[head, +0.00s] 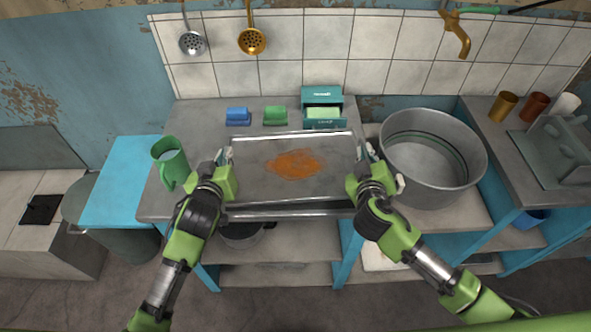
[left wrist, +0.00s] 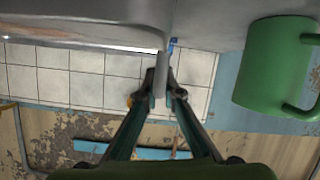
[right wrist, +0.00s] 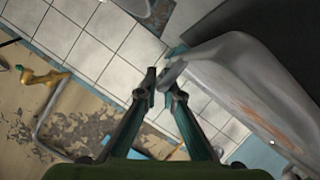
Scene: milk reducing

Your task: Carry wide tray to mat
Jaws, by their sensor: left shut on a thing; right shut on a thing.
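The wide tray (head: 332,185) is a grey metal tray with an orange-brown stain in its middle, in front of me at the counter. My left gripper (head: 228,154) is shut on the tray's left end; the left wrist view shows its fingers (left wrist: 161,92) around a thin grey edge piece. My right gripper (head: 369,153) is shut on the right end, and the tray (right wrist: 228,72) fills the right side of the right wrist view. The tray looks roughly level; I cannot tell its height above the counter. A flat light-blue surface (head: 118,182), possibly the mat, lies at the left.
A green mug (head: 172,163) stands left of the tray, close to my left gripper. A large metal pot (head: 432,165) stands close on the right. Blue (head: 238,116) and green (head: 275,114) blocks and a teal box (head: 321,96) sit behind the tray.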

